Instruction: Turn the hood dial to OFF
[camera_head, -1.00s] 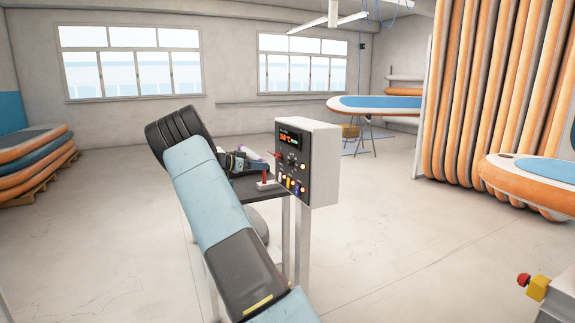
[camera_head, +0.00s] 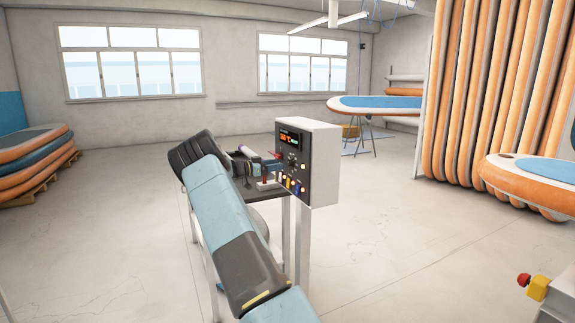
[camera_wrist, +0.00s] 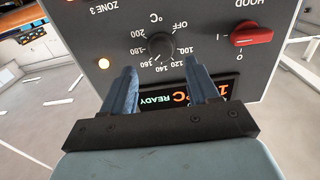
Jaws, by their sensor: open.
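The control panel (camera_head: 322,165) is a white box with a dark front face; its face fills the upper wrist view upside down (camera_wrist: 75,15). A red switch (camera_wrist: 251,33) sits beside the label HOOD, with marks I and 0; its handle lies roughly level in the picture, one end toward I. A black round dial (camera_wrist: 160,46) has a °C scale from 100 to 200 and an OFF mark. My gripper (camera_wrist: 160,68) is open and empty, fingertips apart, pointing at the panel just short of the black dial in the picture. Contact cannot be told. In the head view my gripper (camera_head: 272,168) is by the panel's face.
A lit READY display (camera_wrist: 165,98) lies beyond my fingers. Stacked boards (camera_head: 30,158) are at left, a red emergency button (camera_head: 523,280) at lower right. Open floor surrounds the bench.

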